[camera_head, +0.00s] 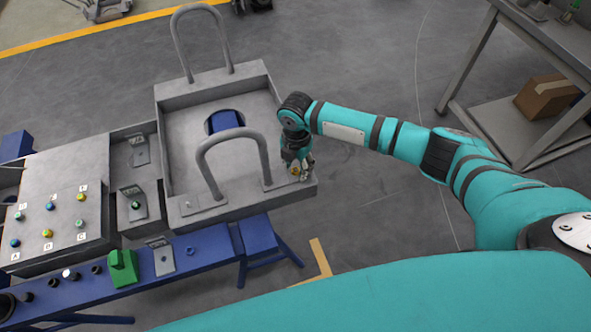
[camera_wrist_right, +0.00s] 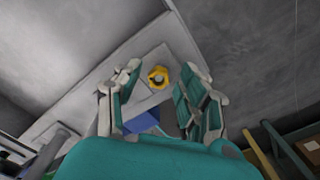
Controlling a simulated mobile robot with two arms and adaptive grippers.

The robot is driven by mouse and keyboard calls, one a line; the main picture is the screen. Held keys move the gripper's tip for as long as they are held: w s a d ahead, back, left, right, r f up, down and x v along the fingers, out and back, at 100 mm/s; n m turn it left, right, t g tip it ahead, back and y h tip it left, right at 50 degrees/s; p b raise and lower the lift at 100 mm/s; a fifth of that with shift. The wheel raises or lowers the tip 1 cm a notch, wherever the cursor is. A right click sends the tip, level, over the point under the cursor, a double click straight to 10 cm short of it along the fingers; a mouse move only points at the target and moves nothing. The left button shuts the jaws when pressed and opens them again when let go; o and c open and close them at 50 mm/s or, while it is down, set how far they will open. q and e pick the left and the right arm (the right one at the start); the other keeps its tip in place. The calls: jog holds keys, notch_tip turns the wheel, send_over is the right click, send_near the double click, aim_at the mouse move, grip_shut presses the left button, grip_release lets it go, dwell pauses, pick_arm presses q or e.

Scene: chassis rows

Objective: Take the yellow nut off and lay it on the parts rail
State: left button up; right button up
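The yellow nut (camera_wrist_right: 159,77) sits at the rim corner of the grey chassis tray (camera_head: 204,213). A grey centre shows in its hole, but I cannot tell how far it is threaded. In the head view the nut (camera_head: 295,172) is mostly covered by my right gripper (camera_head: 299,176). In the right wrist view that gripper's fingers are spread on either side of the nut, with gaps left and right, so it is open and empty. The blue parts rail (camera_head: 210,250) runs along the lower left. My left gripper is not in view.
A tall grey handle (camera_head: 205,170) arches just left of my right gripper, with another (camera_head: 175,40) at the far side. A green block (camera_head: 122,267), a grey plate and several dark rings stand on the rail. A button panel (camera_head: 62,185) lies left. Bare rail shows right of the plate.

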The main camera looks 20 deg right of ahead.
aim_at(296, 169)
grip_shut()
jog(key=shift+r, duration=0.15)
jog(key=shift+r, duration=0.55)
notch_tip(296, 169, up, 2)
jog(key=shift+w+r, duration=0.1)
jog(key=s+a, duration=0.3)
jog(key=s, duration=0.4)
jog(key=s+a+r+b, duration=0.1)
jog(key=s+a, duration=0.3)
jog(key=s, duration=0.3)
jog(key=shift+s+a+r, duration=0.15)
jog(key=shift+a+r, duration=0.1)
jog(key=shift+a, duration=0.05)
